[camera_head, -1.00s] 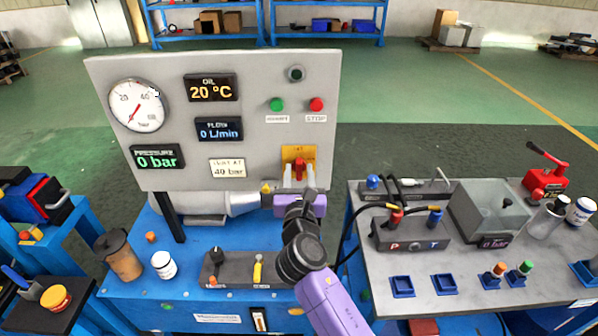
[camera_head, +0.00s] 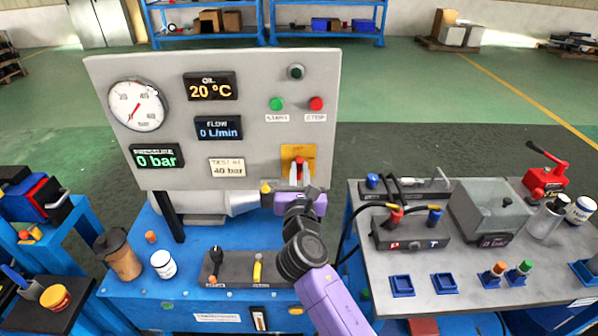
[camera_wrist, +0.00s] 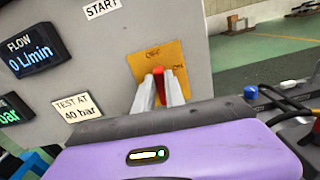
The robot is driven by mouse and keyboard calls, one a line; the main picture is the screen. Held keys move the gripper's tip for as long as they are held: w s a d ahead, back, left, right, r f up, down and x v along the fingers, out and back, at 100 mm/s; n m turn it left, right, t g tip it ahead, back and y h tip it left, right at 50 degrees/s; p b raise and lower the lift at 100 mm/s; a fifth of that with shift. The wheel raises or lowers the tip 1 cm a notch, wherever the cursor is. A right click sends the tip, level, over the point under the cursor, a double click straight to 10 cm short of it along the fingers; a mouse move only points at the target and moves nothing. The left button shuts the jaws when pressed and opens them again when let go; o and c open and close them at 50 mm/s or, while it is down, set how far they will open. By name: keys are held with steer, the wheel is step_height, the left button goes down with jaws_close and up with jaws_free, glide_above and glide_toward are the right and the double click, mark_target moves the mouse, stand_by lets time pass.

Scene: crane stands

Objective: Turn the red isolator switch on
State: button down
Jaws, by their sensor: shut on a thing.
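The red isolator switch (camera_head: 300,162) sits on a yellow plate (camera_head: 288,153) at the lower right of the grey panel (camera_head: 255,120). In the wrist view its red handle (camera_wrist: 159,76) shows between my two pale fingers, in front of the yellow plate (camera_wrist: 172,55). My gripper (camera_head: 299,176) is shut on the handle. The handle looks close to upright in the wrist view. Its lower part and pivot are hidden behind my fingers. The plate has small lettering, including a word at its top and one at its right, hard to read.
Green START (camera_head: 277,104) and red STOP (camera_head: 316,104) buttons sit above the switch. The displays read 0 L/min and 0 bar. A grey bench (camera_head: 465,300) with hoses and fittings stands close on the right. A blue bench (camera_head: 190,285) lies below the panel.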

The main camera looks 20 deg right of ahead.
steer(key=shift+s+d+f+m+b, duration=0.1)
steer(key=shift+d+f+m+b, duration=0.2)
steer(key=shift+m+b, duration=1.9)
steer(key=shift+s+d+f+m+b, duration=0.1)
steer(key=shift+d+f+m+b, duration=0.4)
steer(key=shift+m, duration=3.1)
steer(key=shift+s+f+m+b, duration=0.15)
steer(key=shift+m+b, duration=1.45)
steer(key=shift+m, duration=1.3)
steer(key=shift+w, duration=0.1)
steer(key=c, duration=1.4)
jaws_free()
steer(key=v, duration=0.8)
steer(key=shift+b, duration=0.35)
